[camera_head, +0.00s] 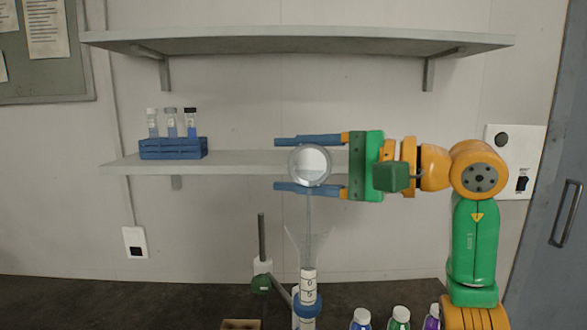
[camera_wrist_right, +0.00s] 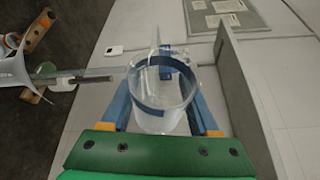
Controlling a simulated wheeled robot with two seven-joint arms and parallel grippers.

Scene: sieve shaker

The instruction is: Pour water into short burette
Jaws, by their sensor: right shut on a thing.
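My right gripper (camera_head: 308,163) comes in from the right with its blue fingers above and below a clear glass beaker (camera_head: 311,183). It is shut on the beaker, which is tipped on its side so a round end shows. In the right wrist view the beaker (camera_wrist_right: 162,118) sits between the blue fingers. A thin pale line, like a stream of water, runs from the beaker down to a clear funnel (camera_head: 307,246) below it. The funnel stands in the top of a short burette (camera_head: 308,286), which is upright with printed marks. My left gripper is not in view.
Capped bottles (camera_head: 361,318) stand at the front right. A blue rack (camera_head: 173,149) of vials is on the lower shelf (camera_head: 235,163), behind. An upper shelf (camera_head: 300,40) hangs above.

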